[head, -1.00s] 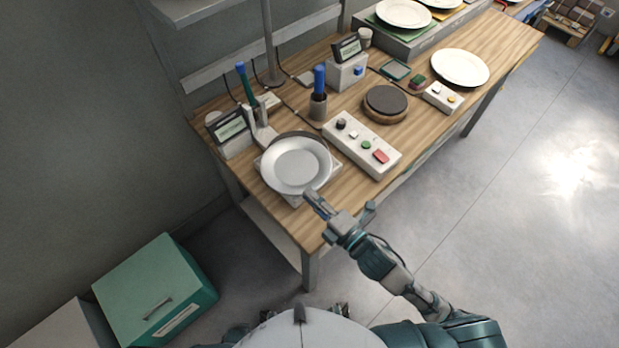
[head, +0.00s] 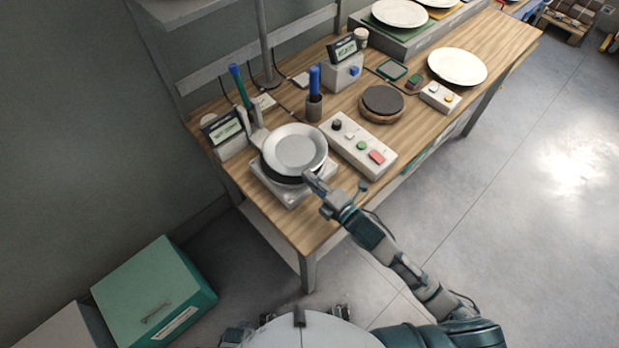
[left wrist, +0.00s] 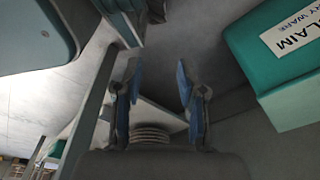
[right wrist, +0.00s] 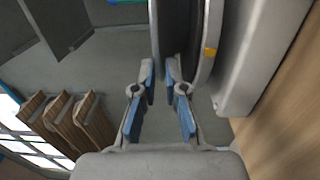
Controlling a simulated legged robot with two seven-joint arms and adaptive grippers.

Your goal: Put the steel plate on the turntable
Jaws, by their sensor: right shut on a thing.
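The steel plate (head: 297,147) is a shallow silver-grey dish. In the head view it is over a dark round disc on a white square base (head: 290,190), apparently raised above it. My right gripper (head: 314,182) is shut on the plate's near rim. In the right wrist view its fingers (right wrist: 161,75) close at the edge of round, edge-on shapes. The likely turntable (head: 381,101), a dark disc on a round wooden base, stands further right on the bench with nothing on it. My left gripper (left wrist: 159,78) is open and empty in the left wrist view, away from the plate.
A white button box (head: 357,144) lies between the plate and the turntable. A display (head: 224,130) is left of the plate. A white plate (head: 457,66) lies at right.

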